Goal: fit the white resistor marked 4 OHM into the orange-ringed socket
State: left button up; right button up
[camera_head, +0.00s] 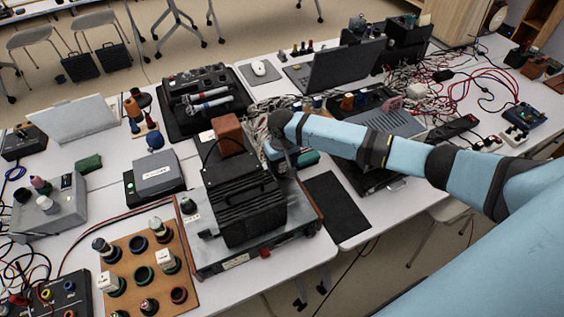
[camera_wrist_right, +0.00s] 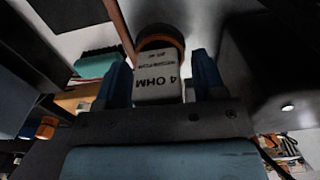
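In the wrist view the white resistor (camera_wrist_right: 158,80) marked 4 OHM sits between the two blue fingers of my right gripper (camera_wrist_right: 162,74), its print upside down. The fingers flank it closely and appear shut on it. A dark round part with an orange band (camera_wrist_right: 160,40) lies just beyond the white body. I cannot tell whether it is the resistor's base or a socket. In the head view my right gripper is behind the black finned block, its fingers mostly hidden. I cannot pick out the orange-ringed socket clearly in the head view. My left gripper is not in view.
The black finned block (camera_head: 243,203) stands on a grey unit (camera_head: 215,262) with wooden sides. A wooden board (camera_head: 122,248) with ringed sockets and several parts lies front left. A brown block (camera_head: 228,133) stands behind the fins. A dark mat (camera_head: 335,207) lies clear at right.

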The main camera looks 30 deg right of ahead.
jog(key=shift+r, duration=0.1)
jog(key=shift+r, duration=0.3)
notch_tip(320, 180, up, 12)
jog(key=shift+f, duration=0.1)
dwell(0.6)
